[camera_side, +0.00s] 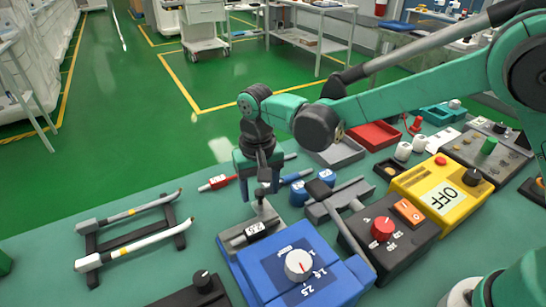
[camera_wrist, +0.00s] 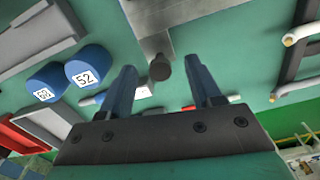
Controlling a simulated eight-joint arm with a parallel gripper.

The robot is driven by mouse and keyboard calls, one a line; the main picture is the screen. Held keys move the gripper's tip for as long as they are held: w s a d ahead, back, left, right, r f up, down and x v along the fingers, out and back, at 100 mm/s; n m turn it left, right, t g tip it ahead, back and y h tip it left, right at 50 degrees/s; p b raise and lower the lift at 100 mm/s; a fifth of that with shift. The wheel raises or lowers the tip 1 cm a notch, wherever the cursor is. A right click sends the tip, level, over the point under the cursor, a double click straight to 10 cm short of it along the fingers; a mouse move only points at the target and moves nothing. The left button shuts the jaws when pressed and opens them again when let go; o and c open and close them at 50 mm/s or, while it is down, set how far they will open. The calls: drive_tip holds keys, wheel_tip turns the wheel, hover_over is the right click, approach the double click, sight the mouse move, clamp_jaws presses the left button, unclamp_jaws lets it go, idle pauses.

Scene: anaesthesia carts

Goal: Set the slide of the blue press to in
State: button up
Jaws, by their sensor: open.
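The blue press (camera_side: 283,262) stands at the front middle of the bench, with a white dial (camera_side: 299,264) on its face. Its grey slide (camera_side: 268,217) sticks out from the far side, with a small upright dark knob near its end. The wrist view shows the slide plate (camera_wrist: 148,22) and the round knob (camera_wrist: 159,68). My gripper (camera_side: 262,186) points down above the slide's outer end. In the wrist view my gripper (camera_wrist: 160,72) is open, with the knob appearing between its blue fingertips. I cannot tell how far the fingers reach down beside the knob.
Blue weights (camera_side: 299,193) and a grey fixture (camera_side: 335,202) stand close right of the slide. A dark box with a red knob (camera_side: 384,229) and a yellow box (camera_side: 441,187) stand further right. A rack with two handled tools (camera_side: 135,240) lies left. Red and blue pens lie behind.

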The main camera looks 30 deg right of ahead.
clamp_jaws()
idle(1.4)
